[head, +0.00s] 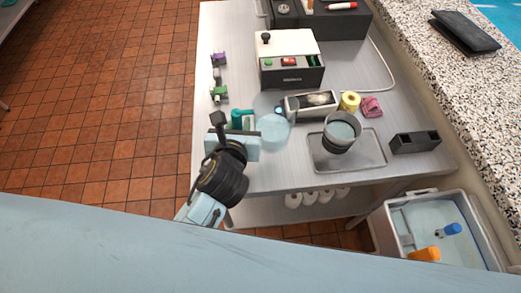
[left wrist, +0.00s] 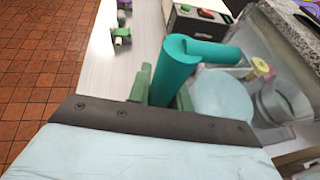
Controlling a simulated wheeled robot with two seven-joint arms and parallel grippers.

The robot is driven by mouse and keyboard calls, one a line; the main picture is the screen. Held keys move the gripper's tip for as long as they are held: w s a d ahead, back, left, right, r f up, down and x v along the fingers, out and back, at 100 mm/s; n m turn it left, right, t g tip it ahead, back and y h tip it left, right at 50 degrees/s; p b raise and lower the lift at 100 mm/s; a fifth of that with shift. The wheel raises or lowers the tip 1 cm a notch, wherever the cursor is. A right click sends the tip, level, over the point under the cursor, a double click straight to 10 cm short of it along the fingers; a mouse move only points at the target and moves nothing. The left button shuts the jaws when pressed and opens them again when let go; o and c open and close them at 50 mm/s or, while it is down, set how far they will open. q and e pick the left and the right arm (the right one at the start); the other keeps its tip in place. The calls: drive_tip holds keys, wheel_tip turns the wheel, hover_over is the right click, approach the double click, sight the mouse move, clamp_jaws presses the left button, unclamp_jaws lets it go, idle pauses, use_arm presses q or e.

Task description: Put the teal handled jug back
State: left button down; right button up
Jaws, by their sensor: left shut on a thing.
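The teal handled jug has a clear, pale blue body (head: 273,130) and a thick teal handle (head: 242,118). My left gripper (head: 234,128) is shut on the handle, at the table's left side. In the left wrist view the teal handle (left wrist: 178,72) stands up between the greenish fingers, with the clear body (left wrist: 222,98) to its right. The fingers partly hide the handle's lower part. I cannot tell whether the jug's base touches the table. My right gripper is not in view.
A metal tray (head: 372,161) holds a dark-banded clear vessel (head: 341,133). Close behind the jug are a grey box (head: 311,101), a yellow roll (head: 349,101) and a pink item (head: 371,107). A black box (head: 414,142) stands right. A bin (head: 390,222) holds blue-handled and orange-handled items.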

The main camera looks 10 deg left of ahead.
use_arm(q)
wheel_tip(320, 180, down, 4)
drive_tip(key=shift+r+b, duration=0.1)
drive_tip(key=shift+b, duration=0.35)
wheel_tip(320, 180, down, 4)
drive_tip(key=shift+r, duration=0.25)
drive_tip(key=shift+f, duration=0.45)
drive_tip(key=c, duration=1.7)
unclamp_jaws()
drive_tip(key=shift+f, duration=0.2)
drive_tip(key=o, duration=0.4)
drive_tip(key=shift+b, duration=0.3)
